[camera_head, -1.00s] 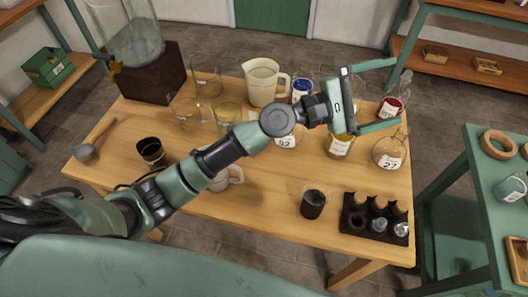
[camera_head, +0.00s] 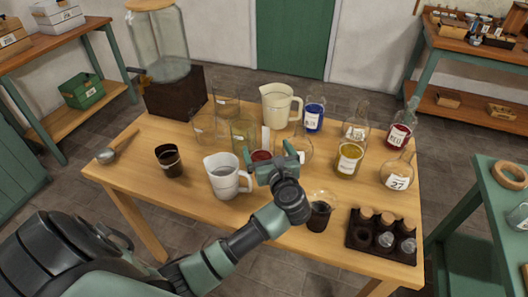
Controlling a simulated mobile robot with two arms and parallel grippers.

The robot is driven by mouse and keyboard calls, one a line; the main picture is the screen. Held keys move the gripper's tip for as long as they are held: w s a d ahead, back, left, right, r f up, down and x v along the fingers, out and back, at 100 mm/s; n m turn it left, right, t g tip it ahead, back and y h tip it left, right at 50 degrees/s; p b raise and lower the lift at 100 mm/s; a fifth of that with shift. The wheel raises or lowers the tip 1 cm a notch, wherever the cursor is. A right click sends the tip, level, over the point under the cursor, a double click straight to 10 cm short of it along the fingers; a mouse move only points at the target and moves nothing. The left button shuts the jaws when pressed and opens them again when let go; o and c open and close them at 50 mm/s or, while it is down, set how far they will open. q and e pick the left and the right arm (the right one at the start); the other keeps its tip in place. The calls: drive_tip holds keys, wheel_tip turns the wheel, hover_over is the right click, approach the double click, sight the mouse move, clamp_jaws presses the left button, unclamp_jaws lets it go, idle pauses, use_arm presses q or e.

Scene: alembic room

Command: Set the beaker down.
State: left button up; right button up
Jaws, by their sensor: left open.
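My left gripper (camera_head: 269,153) is open above the front middle of the wooden table (camera_head: 135,178). A small beaker with dark contents (camera_head: 319,214) stands right of my left wrist. My right gripper is out of view.
A white measuring jug (camera_head: 225,177) stands close left of the gripper, a cream pitcher (camera_head: 278,106) behind. A dark vial rack (camera_head: 382,236) and labelled flask (camera_head: 396,174) stand right. A dark cup (camera_head: 169,161) is left. The table's front left is clear.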

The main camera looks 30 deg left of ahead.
use_arm(q)
drive_tip(key=x, duration=0.4)
drive_tip(key=shift+w+a+r+p, duration=0.1)
drive_tip(key=shift+w+a+p, duration=0.2)
drive_tip(key=shift+p, duration=0.1)
drive_tip(key=shift+w+a+f, duration=0.25)
drive_tip(key=shift+w+a, duration=0.05)
drive_tip(key=shift+a, duration=0.05)
drive_tip(key=shift+r, duration=0.1)
drive_tip(key=c, duration=2.1)
drive_tip(key=shift+r, duration=0.1)
wheel_tip(320, 180, up, 20)
drive_tip(key=b, duration=0.1)
hover_over(265, 144)
drive_tip(key=r+x, duration=0.1)
drive_tip(key=x, duration=0.2)
drive_tip(key=shift+s+f, duration=0.15)
drive_tip(key=shift+f, duration=0.2)
